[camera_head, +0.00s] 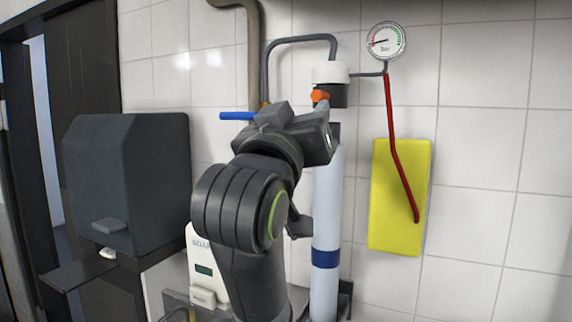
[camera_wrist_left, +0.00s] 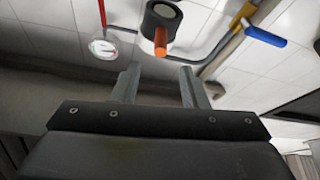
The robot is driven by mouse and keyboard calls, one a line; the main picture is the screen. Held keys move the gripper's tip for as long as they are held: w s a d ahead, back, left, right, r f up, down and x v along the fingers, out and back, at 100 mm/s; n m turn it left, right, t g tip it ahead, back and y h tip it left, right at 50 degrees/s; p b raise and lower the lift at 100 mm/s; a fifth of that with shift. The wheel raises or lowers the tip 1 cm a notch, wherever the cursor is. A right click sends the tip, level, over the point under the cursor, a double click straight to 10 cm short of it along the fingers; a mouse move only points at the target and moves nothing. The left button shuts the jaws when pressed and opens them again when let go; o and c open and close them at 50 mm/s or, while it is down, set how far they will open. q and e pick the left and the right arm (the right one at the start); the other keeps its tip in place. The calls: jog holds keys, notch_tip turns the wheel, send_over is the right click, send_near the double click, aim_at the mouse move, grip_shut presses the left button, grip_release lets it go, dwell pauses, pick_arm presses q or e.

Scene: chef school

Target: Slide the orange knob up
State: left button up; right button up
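The orange knob (camera_head: 319,96) sticks out from the dark lower part of a white-capped fitting (camera_head: 330,72) at the top of a pale blue cylinder (camera_head: 326,200). My left gripper (camera_head: 323,108) is just below the knob in the head view, and my wrist hides part of the cylinder. In the left wrist view my left gripper (camera_wrist_left: 160,85) has its two fingers apart with nothing between them. The orange knob (camera_wrist_left: 160,42) lies beyond the fingertips, in line with the gap. I cannot tell whether a finger touches it. My right gripper is not in view.
A pressure gauge (camera_head: 386,41) and a red hose (camera_head: 395,150) are right of the fitting, with a yellow panel (camera_head: 385,215) behind the hose. A blue-handled valve (camera_head: 237,116) and pipe are left. A dark dispenser box (camera_head: 130,170) stands further left. White tiled wall lies behind.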

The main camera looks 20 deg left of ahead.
pick_arm(q)
jog(key=b+v, duration=0.2)
jog(key=v, duration=0.5)
jog(key=shift+s+b, duration=0.2)
jog(key=shift+b, duration=0.1)
jog(key=shift+f, duration=0.1)
